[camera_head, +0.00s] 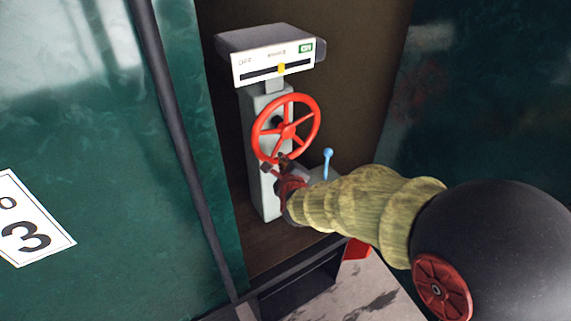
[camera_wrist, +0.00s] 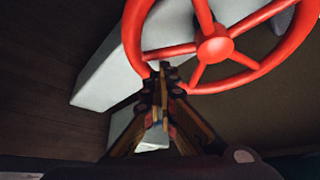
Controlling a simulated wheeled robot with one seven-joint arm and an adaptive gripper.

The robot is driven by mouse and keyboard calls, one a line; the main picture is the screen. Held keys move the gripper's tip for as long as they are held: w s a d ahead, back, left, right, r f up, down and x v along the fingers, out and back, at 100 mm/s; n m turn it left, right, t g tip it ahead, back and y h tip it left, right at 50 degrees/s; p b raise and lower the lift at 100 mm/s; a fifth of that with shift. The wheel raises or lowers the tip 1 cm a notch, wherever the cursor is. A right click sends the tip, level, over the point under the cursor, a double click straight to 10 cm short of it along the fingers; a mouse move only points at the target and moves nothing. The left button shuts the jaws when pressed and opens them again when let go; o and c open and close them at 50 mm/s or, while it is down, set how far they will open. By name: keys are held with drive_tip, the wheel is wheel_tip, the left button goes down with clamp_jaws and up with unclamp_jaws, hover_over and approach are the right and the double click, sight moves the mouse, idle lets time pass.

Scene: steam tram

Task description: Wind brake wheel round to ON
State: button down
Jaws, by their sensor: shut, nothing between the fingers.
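The red spoked brake wheel (camera_head: 287,128) stands on a pale grey pedestal (camera_head: 267,190). Above it is an indicator box with a white scale (camera_head: 273,64), marked at its left end and green ON at its right. Its yellow pointer (camera_head: 281,69) sits right of the middle, short of the green label. My gripper (camera_head: 279,163) is shut and empty at the wheel's lower rim. In the wrist view the closed fingertips (camera_wrist: 161,72) are close to the rim of the wheel (camera_wrist: 215,50), at its lower left; I cannot tell whether they touch.
A small blue-knobbed lever (camera_head: 327,160) stands just right of the pedestal, near my arm. A dark pole (camera_head: 178,130) and green panel with a white number plate (camera_head: 33,220) are on the left. A red object (camera_head: 357,249) lies below my arm.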

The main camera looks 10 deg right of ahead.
drive_tip(key=shift+x, duration=1.2)
drive_tip(key=shift+d, duration=0.1)
drive_tip(key=shift+w+r, duration=0.15)
drive_tip(key=shift+r, duration=0.25)
idle(1.3)
drive_tip(key=shift+b, duration=0.3)
